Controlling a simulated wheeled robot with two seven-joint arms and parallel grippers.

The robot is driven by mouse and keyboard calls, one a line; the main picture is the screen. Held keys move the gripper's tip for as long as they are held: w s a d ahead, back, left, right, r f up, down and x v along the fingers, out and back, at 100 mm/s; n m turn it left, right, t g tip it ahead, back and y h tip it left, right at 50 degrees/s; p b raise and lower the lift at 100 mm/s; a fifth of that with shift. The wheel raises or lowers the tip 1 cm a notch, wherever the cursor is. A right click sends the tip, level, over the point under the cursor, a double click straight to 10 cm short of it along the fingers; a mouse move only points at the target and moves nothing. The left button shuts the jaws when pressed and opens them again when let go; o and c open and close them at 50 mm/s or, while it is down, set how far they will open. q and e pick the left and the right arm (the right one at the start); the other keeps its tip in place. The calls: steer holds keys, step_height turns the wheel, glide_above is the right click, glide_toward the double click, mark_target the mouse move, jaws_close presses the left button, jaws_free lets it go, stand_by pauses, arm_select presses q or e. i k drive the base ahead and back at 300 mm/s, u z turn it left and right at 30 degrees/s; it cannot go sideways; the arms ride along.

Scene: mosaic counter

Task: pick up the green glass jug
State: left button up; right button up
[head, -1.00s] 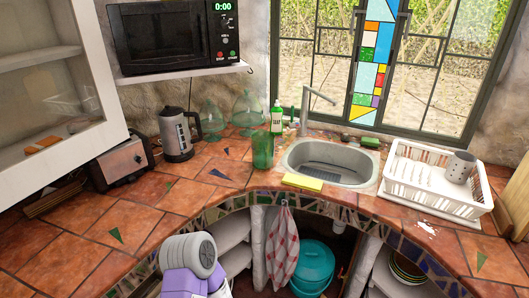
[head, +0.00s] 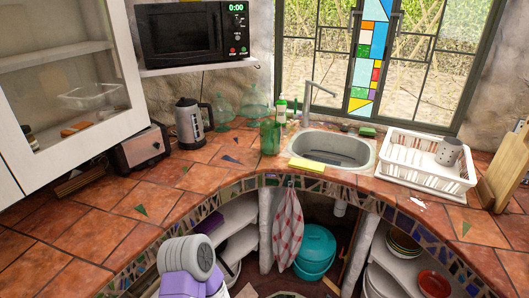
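Neither of my grippers is in view. Only a grey and purple part of my own arm shows at the bottom, left of the middle, well below the jug.
A yellow sponge (head: 306,165) lies right of the jug, before the sink (head: 340,150). Behind the jug stand a soap bottle (head: 281,110) and green glass vessels (head: 222,110). A kettle (head: 189,124) and toaster (head: 142,148) stand left. A white dish rack (head: 425,178) stands right.

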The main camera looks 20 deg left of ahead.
mark_target(270, 130)
steer(key=z, duration=0.05)
steer(key=k, duration=0.65)
steer(key=u, duration=0.95)
steer(key=i, duration=1.1)
steer(key=z, duration=0.45)
steer(key=i, duration=0.85)
steer(key=z, duration=0.95)
